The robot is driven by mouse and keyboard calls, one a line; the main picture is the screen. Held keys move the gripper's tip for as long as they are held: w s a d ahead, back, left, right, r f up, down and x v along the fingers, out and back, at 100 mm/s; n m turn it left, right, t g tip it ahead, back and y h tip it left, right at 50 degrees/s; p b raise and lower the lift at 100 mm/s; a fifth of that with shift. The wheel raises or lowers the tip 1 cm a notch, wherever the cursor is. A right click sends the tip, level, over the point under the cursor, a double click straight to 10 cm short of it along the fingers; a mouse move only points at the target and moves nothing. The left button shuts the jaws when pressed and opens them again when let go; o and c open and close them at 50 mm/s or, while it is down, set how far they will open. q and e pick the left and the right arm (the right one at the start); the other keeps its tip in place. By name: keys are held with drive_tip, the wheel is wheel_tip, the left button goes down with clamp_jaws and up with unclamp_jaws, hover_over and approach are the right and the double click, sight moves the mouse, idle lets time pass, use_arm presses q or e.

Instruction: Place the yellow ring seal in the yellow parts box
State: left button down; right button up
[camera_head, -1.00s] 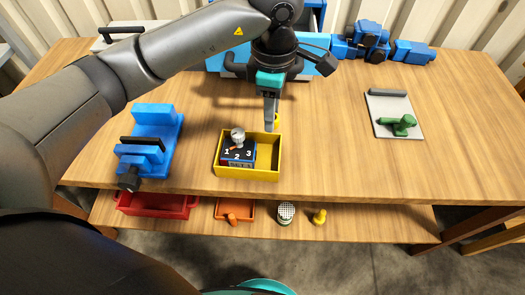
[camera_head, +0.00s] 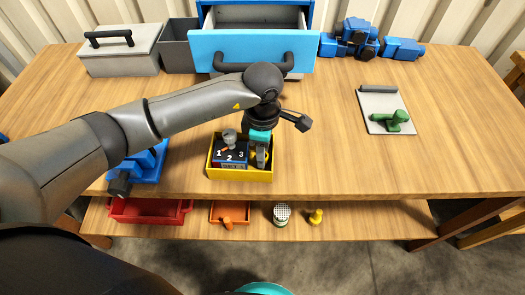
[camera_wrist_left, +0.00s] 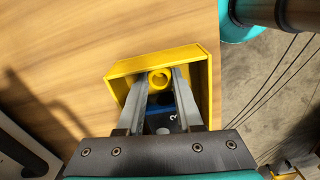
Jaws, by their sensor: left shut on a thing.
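The yellow parts box (camera_head: 240,175) stands on the wooden bench near its front edge. My left gripper (camera_head: 262,158) points down into the right part of this box, beside the dark blue numbered block. In the left wrist view my left gripper (camera_wrist_left: 158,82) is shut on the yellow ring seal (camera_wrist_left: 159,74), which sits between the fingertips inside the walls of the yellow parts box (camera_wrist_left: 151,63). In the head view the seal is hidden by the gripper. I cannot tell whether the seal touches the box floor. My right gripper is not in view.
The dark blue block (camera_head: 231,154) with a grey knob fills the box's left part. A blue vise (camera_head: 150,165) stands left, partly behind my arm. A blue drawer unit (camera_head: 255,50) is open at the back. The bench right of the box is clear.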

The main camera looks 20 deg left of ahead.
use_arm(q)
drive_tip(key=c, duration=1)
unclamp_jaws()
drive_tip(key=shift+f, duration=0.15)
drive_tip(key=o, duration=0.4)
drive_tip(key=shift+o, duration=0.2)
wheel_tip(320, 180, up, 12)
drive_tip(key=shift+r+p, duration=0.25)
drive_tip(key=shift+p, duration=0.15)
